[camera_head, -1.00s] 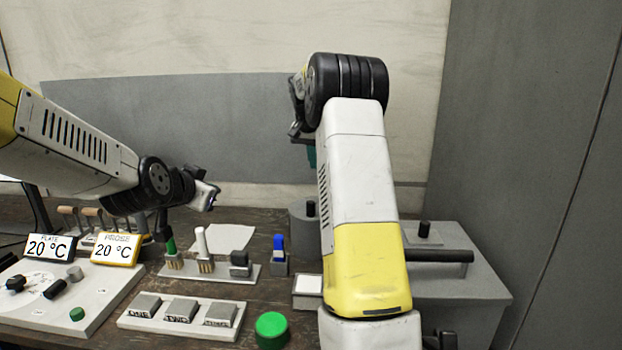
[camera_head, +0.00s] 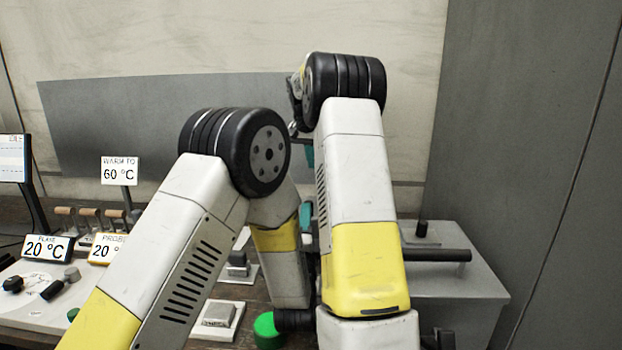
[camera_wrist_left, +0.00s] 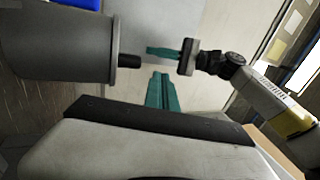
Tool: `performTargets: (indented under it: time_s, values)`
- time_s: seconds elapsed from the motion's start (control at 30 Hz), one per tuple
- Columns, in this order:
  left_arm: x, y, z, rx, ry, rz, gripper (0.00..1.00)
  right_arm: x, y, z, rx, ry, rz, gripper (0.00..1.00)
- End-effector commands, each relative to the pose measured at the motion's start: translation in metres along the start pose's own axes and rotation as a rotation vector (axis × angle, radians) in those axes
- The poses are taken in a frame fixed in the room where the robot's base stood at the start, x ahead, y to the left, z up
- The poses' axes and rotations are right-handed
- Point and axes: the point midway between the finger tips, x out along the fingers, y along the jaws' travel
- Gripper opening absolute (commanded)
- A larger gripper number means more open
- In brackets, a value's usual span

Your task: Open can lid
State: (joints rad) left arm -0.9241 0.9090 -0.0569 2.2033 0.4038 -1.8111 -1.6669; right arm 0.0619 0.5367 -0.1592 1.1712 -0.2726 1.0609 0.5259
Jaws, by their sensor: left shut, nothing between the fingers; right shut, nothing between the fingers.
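The grey can (camera_wrist_left: 60,47) with a black knob (camera_wrist_left: 129,61) on its lid shows in the left wrist view, turned sideways because that camera is rolled. The lid looks in place; in the head view my arms hide the can. My left gripper (camera_wrist_left: 161,90), with teal fingers, is shut and empty, pointing past the knob without visibly touching it. In the head view it is partly hidden behind my arms (camera_head: 305,215). My right gripper (camera_head: 309,157) is shut and empty, above the left one. It also shows in the left wrist view (camera_wrist_left: 163,51), near the knob.
A grey box (camera_head: 455,285) with a black bar handle (camera_head: 437,255) stands at the right. A green round knob (camera_head: 267,330) is at the front. Temperature signs (camera_head: 48,248) and a control panel (camera_head: 30,305) are at the left. My two arms cover the middle.

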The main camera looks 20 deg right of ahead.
Motion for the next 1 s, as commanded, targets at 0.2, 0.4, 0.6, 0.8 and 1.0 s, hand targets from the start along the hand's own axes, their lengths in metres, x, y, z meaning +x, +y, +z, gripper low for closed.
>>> performTargets:
  time_s: [0.2, 0.4, 0.6, 0.8, 1.0]
  values:
    - [0.011, 0.000, -0.004, 0.024, 0.001, -0.022, 0.00, 0.000, 0.000, 0.000, 0.000, 0.000, 0.000, 0.00]
    - [0.050, -0.002, -0.003, 0.023, 0.001, -0.023, 0.00, 0.000, 0.000, 0.000, 0.000, 0.000, 0.000, 0.00]
    - [0.093, -0.002, -0.003, 0.022, 0.001, -0.022, 0.00, 0.000, 0.000, 0.000, 0.000, 0.000, 0.000, 0.00]
    - [0.123, -0.002, -0.004, 0.022, 0.003, -0.019, 0.00, 0.000, 0.000, 0.000, 0.000, 0.000, 0.000, 0.00]
    - [0.136, -0.002, -0.004, 0.022, 0.003, -0.018, 0.00, 0.000, 0.000, 0.000, 0.000, 0.000, 0.000, 0.00]
